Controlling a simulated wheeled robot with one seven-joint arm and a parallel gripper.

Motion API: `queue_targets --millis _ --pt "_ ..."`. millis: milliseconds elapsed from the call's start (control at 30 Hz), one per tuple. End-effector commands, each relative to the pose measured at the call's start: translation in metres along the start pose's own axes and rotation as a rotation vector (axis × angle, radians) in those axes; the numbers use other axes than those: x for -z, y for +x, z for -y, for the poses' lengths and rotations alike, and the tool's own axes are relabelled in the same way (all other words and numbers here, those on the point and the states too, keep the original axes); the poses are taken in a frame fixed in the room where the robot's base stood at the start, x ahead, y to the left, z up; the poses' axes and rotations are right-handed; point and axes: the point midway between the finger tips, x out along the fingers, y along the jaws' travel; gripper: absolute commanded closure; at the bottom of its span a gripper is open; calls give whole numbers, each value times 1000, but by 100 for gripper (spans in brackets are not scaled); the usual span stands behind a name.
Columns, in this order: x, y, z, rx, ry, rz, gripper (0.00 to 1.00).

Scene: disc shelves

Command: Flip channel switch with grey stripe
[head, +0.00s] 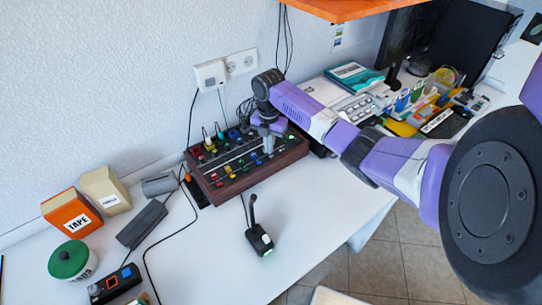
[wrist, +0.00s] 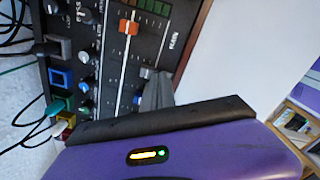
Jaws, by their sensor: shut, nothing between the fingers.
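The mixing console (head: 247,183) has a brown wooden frame and a dark panel with coloured knobs and faders. It stands on the white desk against the wall. My gripper (head: 268,146) points down over the console's right part, shut and empty. In the wrist view the grey fingertips (wrist: 155,92) are close to the panel (wrist: 112,62), beside the lower end of a fader slot. I cannot tell whether they touch it. An orange-red fader cap (wrist: 129,27) sits in that slot. I cannot make out a switch with a grey stripe; my gripper hides part of the panel.
A desk microphone (head: 259,238) stands in front of the console. An orange tape box (head: 71,213), a beige box (head: 105,190) and a green-lidded tub (head: 70,262) are at the left. Cables plug into the console's back. An orange shelf (head: 340,8) hangs above.

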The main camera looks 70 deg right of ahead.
Motion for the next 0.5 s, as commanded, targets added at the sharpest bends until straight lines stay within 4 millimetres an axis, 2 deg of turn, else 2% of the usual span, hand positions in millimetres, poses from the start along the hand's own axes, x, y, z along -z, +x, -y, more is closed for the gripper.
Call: queue_targets --millis 267,500 --pt "0 2 0 1 0 -1 100" --pt "0 -13 0 1 0 -1 100"
